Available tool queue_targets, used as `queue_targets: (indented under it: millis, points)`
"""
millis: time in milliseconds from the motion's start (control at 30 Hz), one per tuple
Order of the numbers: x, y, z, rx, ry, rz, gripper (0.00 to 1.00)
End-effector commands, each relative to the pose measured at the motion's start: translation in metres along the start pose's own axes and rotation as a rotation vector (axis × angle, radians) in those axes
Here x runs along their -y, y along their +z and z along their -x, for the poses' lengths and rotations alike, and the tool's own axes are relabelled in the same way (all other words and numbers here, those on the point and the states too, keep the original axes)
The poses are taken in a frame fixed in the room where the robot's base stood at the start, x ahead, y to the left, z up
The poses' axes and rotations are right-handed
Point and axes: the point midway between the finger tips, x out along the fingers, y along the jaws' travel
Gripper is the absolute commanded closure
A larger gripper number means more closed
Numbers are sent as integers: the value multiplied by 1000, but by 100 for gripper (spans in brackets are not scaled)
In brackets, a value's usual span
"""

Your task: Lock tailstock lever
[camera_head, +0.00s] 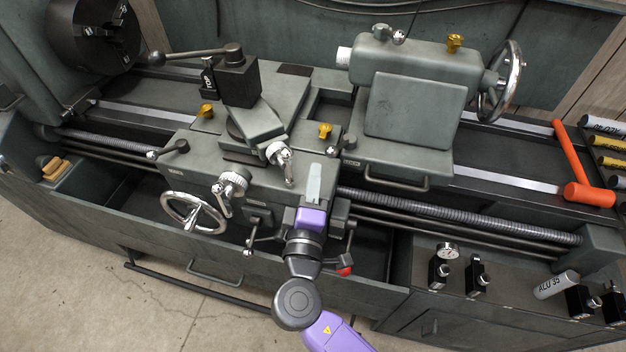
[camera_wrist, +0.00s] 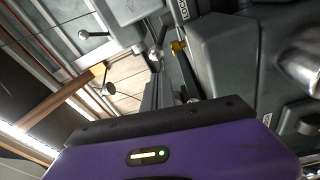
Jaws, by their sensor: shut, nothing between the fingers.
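The grey tailstock (camera_head: 415,105) stands on the lathe bed right of centre in the head view. A small ball-ended lever (camera_head: 397,39) sits on its top left, and a brass knob (camera_head: 455,42) sits on its top right. I cannot tell which lever locks it. My gripper (camera_head: 314,172) is shut and empty over the front of the carriage, left of and in front of the tailstock and apart from that lever. The wrist view shows my purple gripper body, a cut-off "LOCK" label (camera_wrist: 181,9) and a brass knob (camera_wrist: 178,47); the fingertips are not clear there.
The carriage with its tool post (camera_head: 237,80) and chrome handwheel (camera_head: 192,211) lies to the left. The tailstock handwheel (camera_head: 503,80) juts out at the right. An orange hammer (camera_head: 588,193) lies on the right end. Dial and black holders stand on the front right ledge.

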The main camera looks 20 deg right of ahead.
Motion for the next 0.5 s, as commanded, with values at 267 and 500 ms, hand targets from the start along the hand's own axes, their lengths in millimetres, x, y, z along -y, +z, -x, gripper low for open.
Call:
queue_targets:
  millis: [267,500]
  points:
    - [-2,0,-45,2,0,-1,100]
    - [0,0,-59,1,-1,0,100]
